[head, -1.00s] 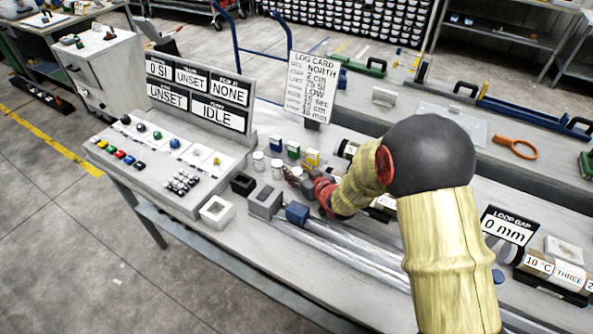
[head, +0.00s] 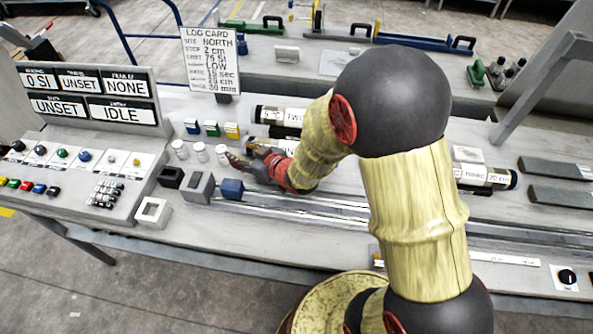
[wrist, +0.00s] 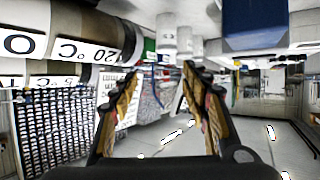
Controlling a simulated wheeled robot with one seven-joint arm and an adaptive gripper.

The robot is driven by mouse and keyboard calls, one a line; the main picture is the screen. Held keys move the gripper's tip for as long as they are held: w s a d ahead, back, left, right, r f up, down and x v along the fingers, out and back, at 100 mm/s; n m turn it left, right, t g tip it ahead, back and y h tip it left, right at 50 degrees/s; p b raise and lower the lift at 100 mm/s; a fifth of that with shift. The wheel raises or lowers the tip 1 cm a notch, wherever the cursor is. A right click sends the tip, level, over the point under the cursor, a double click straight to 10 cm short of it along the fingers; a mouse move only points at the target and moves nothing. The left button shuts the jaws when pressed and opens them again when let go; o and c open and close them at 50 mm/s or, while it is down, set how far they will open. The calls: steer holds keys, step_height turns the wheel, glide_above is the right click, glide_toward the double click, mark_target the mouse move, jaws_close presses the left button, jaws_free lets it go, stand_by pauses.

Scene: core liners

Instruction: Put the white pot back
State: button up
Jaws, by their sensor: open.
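Three small white pots stand in a row on the bench in the head view: a left one (head: 180,149), a middle one (head: 200,152) and a right one (head: 222,154). I cannot tell which one the task means. My gripper (head: 238,162) is low over the bench, just beside the right pot. In the wrist view, which looks upside down, my gripper (wrist: 160,76) has its two fingers apart with nothing held between them. White pots (wrist: 166,42) show beyond the fingertips there. Whether a finger touches a pot is unclear.
A blue block (head: 232,188), a grey box (head: 199,187), a black box (head: 171,177) and a white square holder (head: 152,211) stand in front of the pots. Blue, green and yellow blocks (head: 212,128) stand behind. Labelled cylinders (head: 280,115) lie to the right. A log card (head: 211,60) stands behind.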

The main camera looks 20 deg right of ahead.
steer(key=s+d+r+m+g+h, duration=0.1)
steer(key=s+d+r+h, duration=0.3)
steer(key=r, duration=0.3)
steer(key=s+d+r+m+g+h, duration=0.1)
steer(key=s+d+r+m, duration=0.1)
steer(key=s+d+r, duration=0.4)
steer(key=s+r+g, duration=0.2)
steer(key=s+r, duration=0.1)
steer(key=s, duration=0.7)
steer(key=s+a+r+m+g, duration=0.1)
steer(key=s+r+g, duration=0.1)
steer(key=s, duration=0.8)
steer(key=shift+a+r+m+g, duration=0.25)
steer(key=shift+r+m+g, duration=0.05)
steer(key=shift+r, duration=0.4)
